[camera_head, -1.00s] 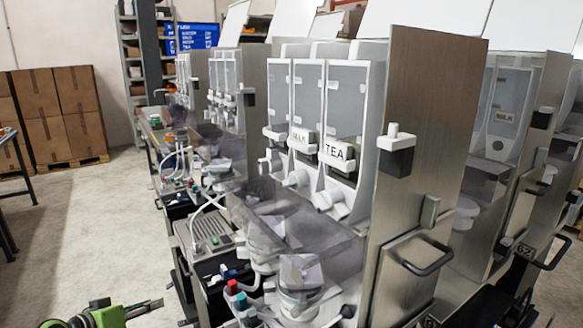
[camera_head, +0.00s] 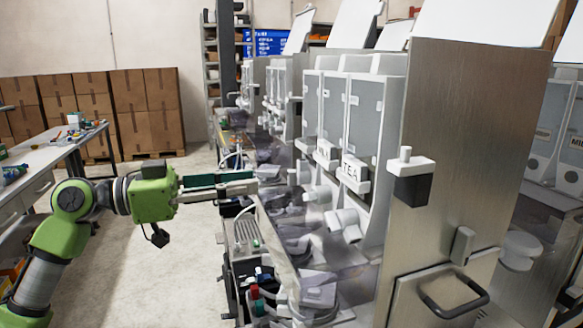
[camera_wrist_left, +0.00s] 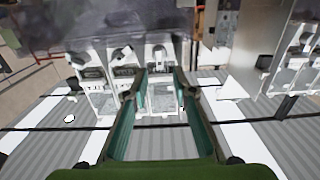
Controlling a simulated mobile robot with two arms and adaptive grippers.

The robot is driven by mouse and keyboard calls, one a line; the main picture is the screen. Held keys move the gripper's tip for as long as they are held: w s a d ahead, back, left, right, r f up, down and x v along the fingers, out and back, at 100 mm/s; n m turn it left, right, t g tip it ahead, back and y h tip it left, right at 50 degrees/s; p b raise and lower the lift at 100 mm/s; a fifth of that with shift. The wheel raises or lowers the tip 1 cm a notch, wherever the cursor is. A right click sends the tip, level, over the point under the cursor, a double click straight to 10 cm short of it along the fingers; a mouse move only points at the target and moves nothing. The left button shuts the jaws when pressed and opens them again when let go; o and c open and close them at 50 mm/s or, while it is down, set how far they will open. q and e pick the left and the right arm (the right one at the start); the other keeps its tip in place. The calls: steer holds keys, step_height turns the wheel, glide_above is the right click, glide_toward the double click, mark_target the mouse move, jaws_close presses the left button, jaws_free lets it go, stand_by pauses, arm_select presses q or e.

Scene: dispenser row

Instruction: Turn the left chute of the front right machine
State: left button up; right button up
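The front right machine has grey-windowed canisters in white frames, with a TEA label (camera_head: 354,170). White angled chutes stick out below them. The left chute (camera_head: 304,171) is the farthest in the head view, with a middle chute (camera_head: 318,193) and a nearest chute (camera_head: 345,222). My left gripper (camera_head: 256,181) reaches in from the left, level, its fingertips short of the chutes. In the left wrist view its fingers (camera_wrist_left: 161,75) are spread and empty. A white chute (camera_wrist_left: 158,52) shows just beyond the gap between them. My right gripper is not in view.
A steel side panel (camera_head: 460,150) with a handle bounds the machine on the near side. A clear shield (camera_head: 340,285) slopes below the chutes. A workbench (camera_head: 40,155) and cardboard boxes (camera_head: 145,110) stand at the left. The floor between is clear.

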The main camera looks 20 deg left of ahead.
mark_target(288, 176)
arm_select(q)
steer(key=p+x, duration=0.3)
steer(key=x, duration=0.6)
steer(key=shift+r+p, duration=0.15)
steer(key=shift+p, duration=0.25)
steer(key=shift+w+d, duration=0.15)
steer(key=shift+d, duration=0.05)
jaws_close()
